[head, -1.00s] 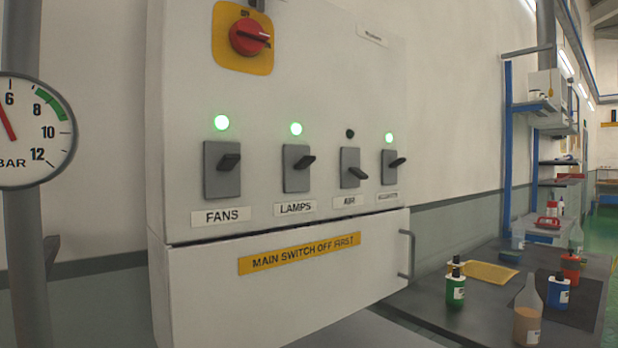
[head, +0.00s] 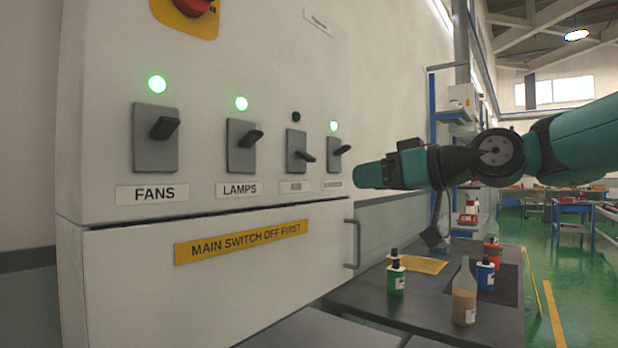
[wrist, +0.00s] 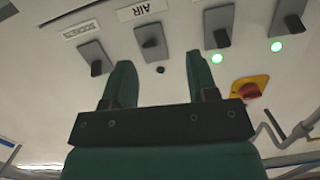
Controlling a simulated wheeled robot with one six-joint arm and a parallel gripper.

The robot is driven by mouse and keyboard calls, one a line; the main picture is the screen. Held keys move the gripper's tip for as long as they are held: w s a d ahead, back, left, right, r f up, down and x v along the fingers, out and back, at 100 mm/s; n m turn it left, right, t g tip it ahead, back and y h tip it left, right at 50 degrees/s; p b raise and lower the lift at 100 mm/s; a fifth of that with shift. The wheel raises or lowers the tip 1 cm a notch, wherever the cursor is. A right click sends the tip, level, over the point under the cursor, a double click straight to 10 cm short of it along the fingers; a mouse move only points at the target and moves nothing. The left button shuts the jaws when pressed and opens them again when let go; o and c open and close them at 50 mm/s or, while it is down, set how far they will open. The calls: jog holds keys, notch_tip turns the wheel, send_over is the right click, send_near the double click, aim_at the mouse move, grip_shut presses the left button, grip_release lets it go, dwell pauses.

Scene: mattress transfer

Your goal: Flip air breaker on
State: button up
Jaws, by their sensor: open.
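The AIR breaker (head: 297,150) is the third of the row on the white panel, a grey plate with a black lever that points lower than its neighbours'. The indicator above it (head: 296,117) is dark. In the wrist view, which is upside down, the AIR breaker (wrist: 150,40) lies just beyond the fingertips. My gripper (head: 360,176) is just right of the breaker row in the head view. In the wrist view my gripper (wrist: 166,66) has its two green fingers spread apart with nothing between them.
The FANS (head: 155,137), LAMPS (head: 241,147) and SOCKETS (head: 334,156) breakers have green lamps lit. A red main switch (head: 195,6) sits above. A drawer handle (head: 353,244) sticks out below. Bottles (head: 465,297) stand on the dark table at the right.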

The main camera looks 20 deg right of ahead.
aim_at(313, 159)
jog(key=w+d+r+t, duration=0.1)
jog(key=d+r+t, duration=0.1)
jog(key=d+r, duration=0.15)
jog(key=shift+y, duration=0.3)
jog(key=p+x, duration=0.2)
jog(key=x, duration=0.5)
jog(key=p+x, duration=0.2)
jog(key=x, duration=0.6)
jog(key=shift+a+f+p, duration=0.2)
jog(key=shift+a+p, duration=0.15)
jog(key=shift+p, duration=0.05)
jog(key=shift+x, duration=0.75)
jog(key=shift+f, duration=0.1)
jog(key=shift+c, duration=0.4)
jog(key=c, duration=0.8)
